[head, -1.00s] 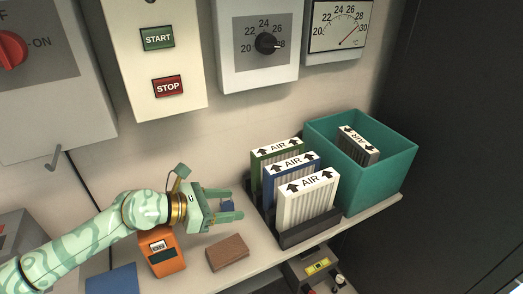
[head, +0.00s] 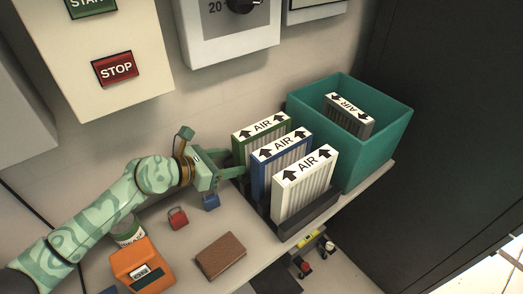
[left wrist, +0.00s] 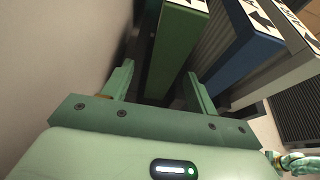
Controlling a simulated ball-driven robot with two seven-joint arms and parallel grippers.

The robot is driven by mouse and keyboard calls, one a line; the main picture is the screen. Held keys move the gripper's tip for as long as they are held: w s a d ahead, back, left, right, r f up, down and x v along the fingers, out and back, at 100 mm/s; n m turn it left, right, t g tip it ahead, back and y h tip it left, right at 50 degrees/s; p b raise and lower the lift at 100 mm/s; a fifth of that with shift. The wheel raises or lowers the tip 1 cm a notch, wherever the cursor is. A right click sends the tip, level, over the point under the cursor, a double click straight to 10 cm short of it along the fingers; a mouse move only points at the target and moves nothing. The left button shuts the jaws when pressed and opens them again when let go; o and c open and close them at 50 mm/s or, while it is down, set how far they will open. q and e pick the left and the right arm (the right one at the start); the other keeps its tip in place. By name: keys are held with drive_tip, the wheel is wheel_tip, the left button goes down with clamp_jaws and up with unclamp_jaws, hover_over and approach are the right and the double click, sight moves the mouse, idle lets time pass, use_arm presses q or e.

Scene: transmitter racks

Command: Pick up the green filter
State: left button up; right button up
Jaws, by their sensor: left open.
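The green filter (head: 241,146) stands upright at the back of a dark rack, with a white AIR label and arrows on top. In the left wrist view the green filter (left wrist: 172,55) shows its green side panel between the finger lines. My left gripper (head: 234,172) is open at the green filter's near-left end. In the left wrist view its two fingers (left wrist: 158,88) lie on either side of that end; contact cannot be told. A blue filter (head: 262,178) and a white filter (head: 303,190) stand in front of the green one.
A teal bin (head: 371,158) with a grey filter (head: 349,115) stands to the right. A red padlock (head: 177,218), a blue padlock (head: 211,202), a brown wallet-like block (head: 220,255) and an orange device (head: 142,266) lie on the shelf. The wall is close behind my gripper.

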sight(237, 163)
use_arm(q)
drive_tip(key=shift+w+d+f, duration=0.25)
drive_tip(key=shift+d+f, duration=0.1)
drive_tip(key=shift+d, duration=0.25)
drive_tip(key=b+x, duration=0.2)
drive_tip(key=x, duration=0.2)
drive_tip(key=shift+s+f, duration=0.15)
drive_tip(key=shift+f, duration=0.05)
drive_tip(key=shift+d, duration=0.2)
drive_tip(key=shift+r, duration=0.1)
drive_tip(key=c, duration=1.1)
